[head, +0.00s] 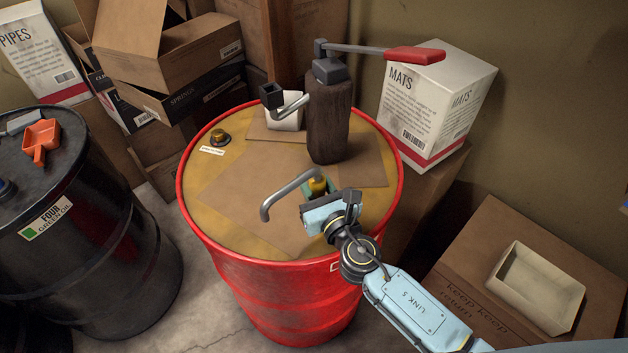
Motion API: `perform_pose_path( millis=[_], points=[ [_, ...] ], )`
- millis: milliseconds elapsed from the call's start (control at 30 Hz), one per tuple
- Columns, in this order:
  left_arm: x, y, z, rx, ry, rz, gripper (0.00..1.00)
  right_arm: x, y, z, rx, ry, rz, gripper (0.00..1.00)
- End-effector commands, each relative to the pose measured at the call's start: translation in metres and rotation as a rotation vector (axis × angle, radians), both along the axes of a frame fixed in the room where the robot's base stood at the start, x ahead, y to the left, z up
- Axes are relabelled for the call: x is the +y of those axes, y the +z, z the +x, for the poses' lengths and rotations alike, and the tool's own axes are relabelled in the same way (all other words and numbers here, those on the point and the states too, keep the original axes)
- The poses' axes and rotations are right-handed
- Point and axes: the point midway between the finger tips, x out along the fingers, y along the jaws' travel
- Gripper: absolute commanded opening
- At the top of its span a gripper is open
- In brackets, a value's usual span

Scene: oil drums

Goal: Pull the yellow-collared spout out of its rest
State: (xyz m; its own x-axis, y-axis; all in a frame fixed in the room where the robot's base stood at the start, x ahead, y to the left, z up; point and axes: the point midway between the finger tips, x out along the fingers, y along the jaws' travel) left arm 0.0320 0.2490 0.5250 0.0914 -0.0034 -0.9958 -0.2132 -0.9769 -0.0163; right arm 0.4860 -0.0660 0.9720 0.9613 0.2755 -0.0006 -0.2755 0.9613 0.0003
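The spout (284,191) is a bent grey pipe with a yellow collar (318,185). It stands in a small green rest (333,184) on top of the red drum (290,276), its free end curving down to the left. My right gripper (338,197) comes in from the lower right and is right in front of the rest and the collar. It hides the lower part of both. Whether its fingers touch the spout, or are open or shut, I cannot tell. My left gripper is out of view.
A brown-wrapped pump (330,120) with a red-handled lever (413,54) stands behind the spout, with a white cup (286,120) beside it. A brass bung (219,137) is at the drum's left. A black drum (90,225) stands left, boxes (436,104) behind, a tray (535,287) right.

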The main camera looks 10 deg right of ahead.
Motion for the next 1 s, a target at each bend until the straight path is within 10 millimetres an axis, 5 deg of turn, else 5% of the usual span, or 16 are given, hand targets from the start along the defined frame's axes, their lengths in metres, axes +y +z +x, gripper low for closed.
perform_pose_path(
  millis=[1000],
  points=[
    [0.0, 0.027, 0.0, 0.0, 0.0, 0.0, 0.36, 0.0, 0.027, 0.0, -0.002, 0.0, 0.001, 0.0]
  ],
)
